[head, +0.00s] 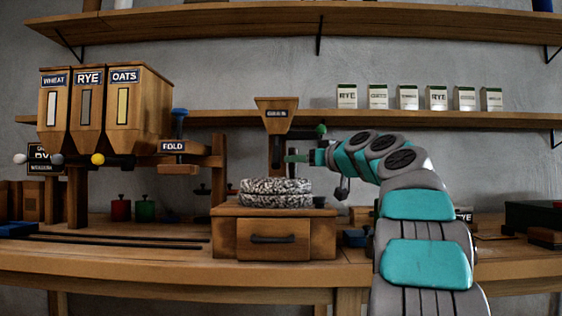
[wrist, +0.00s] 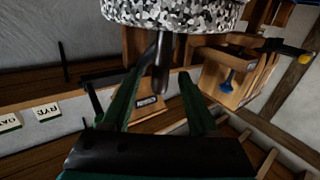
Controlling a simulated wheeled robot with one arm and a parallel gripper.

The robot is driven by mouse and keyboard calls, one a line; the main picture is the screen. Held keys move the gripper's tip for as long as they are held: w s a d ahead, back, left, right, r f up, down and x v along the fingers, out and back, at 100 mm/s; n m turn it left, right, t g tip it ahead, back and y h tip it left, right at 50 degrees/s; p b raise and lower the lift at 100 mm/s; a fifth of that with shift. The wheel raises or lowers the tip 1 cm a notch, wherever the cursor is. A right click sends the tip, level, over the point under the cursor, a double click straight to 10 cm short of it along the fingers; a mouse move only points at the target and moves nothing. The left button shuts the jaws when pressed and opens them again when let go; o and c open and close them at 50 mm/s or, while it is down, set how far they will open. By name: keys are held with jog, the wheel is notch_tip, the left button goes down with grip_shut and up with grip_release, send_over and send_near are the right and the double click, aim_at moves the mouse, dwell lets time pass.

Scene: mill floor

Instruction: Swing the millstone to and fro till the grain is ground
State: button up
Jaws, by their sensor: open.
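The round, speckled grey millstone (head: 275,186) rests on a matching lower stone above the wooden mill base (head: 225,236), which has a closed drawer. A wooden hopper (head: 276,104) stands over the stones. In the wrist view, which is upside down, the millstone (wrist: 172,14) fills the top and a dark upright handle peg (wrist: 163,65) sticks out from it. My gripper (wrist: 160,77) is open, with its green fingers on either side of the peg and gaps showing. In the head view my gripper (head: 292,158) is above the stones, beside the hopper. Any grain is hidden.
Wheat, rye and oats bins (head: 105,108) stand left, with a fold press (head: 178,146) beside them. Red and green canisters (head: 121,208) sit on the bench. Small packets (head: 407,97) line a shelf behind my arm. The bench front at left is mostly clear.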

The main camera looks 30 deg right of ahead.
jog(key=w+p, duration=0.2)
jog(key=w, duration=0.4)
jog(key=shift+w, duration=0.35)
grip_shut()
dwell(1.1)
